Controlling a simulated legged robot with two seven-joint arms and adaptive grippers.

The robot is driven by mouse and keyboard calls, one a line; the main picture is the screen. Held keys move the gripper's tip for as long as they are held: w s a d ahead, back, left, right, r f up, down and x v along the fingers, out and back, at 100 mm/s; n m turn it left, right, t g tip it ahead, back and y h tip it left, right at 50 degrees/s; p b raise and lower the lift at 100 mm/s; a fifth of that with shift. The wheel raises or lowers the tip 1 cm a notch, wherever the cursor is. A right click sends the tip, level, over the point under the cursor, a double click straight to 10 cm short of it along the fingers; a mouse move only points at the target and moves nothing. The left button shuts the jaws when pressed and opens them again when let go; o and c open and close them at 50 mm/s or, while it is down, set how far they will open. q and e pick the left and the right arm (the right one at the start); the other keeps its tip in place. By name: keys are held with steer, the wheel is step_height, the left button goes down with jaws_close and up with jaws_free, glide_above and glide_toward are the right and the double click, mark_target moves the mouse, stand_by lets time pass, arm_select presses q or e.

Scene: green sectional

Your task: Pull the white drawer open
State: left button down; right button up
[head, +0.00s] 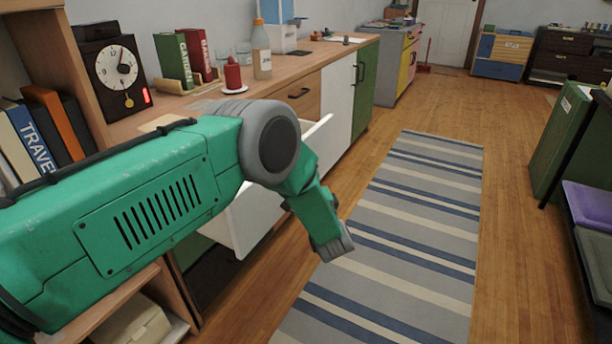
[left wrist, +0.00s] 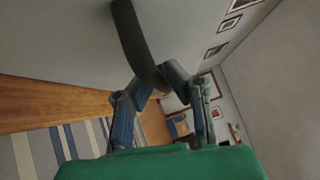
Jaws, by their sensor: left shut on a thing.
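The white drawer (head: 243,218) stands out from the wooden counter in the head view. Its near side shows below my green left arm, and a far corner shows beyond the arm. My left gripper (left wrist: 163,80) has both fingers closed around the lower end of that handle. In the head view its fingers are hidden. My right gripper is in neither view.
The counter holds a black clock (head: 115,72), a red candle (head: 233,76), books (head: 176,60) and a bottle (head: 261,50). A striped rug (head: 405,240) covers the floor in front, which is clear. A green cabinet (head: 562,140) stands at the right.

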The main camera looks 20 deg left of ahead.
arm_select(q)
steer(key=c, duration=1.6)
jaws_free()
steer(key=shift+a+f, duration=0.45)
steer(key=shift+a, duration=0.25)
steer(key=shift+a+f, duration=0.1)
steer(key=shift+a, duration=0.05)
steer(key=shift+d+r, duration=0.25)
steer(key=shift+d, duration=0.35)
steer(key=shift+d+r, duration=0.25)
steer(key=shift+d, duration=0.3)
steer(key=v, duration=1.2)
steer(key=s+a+f+n+g+h+p, duration=0.4)
steer(key=s+a+f+g+h+p, duration=0.15)
steer(key=s+f+h, duration=0.55)
steer(key=s+a+r+n+g+p, duration=0.1)
steer(key=s+n+g, duration=0.2)
steer(key=s, duration=1)
steer(key=s+a+r+n+g+h+p, duration=0.1)
steer(key=s+n+g, duration=0.3)
steer(key=s, duration=1)
steer(key=shift+s+a+r+g+h+p, duration=0.25)
steer(key=shift+r+g+h+p, duration=0.1)
steer(key=shift+g, duration=0.6)
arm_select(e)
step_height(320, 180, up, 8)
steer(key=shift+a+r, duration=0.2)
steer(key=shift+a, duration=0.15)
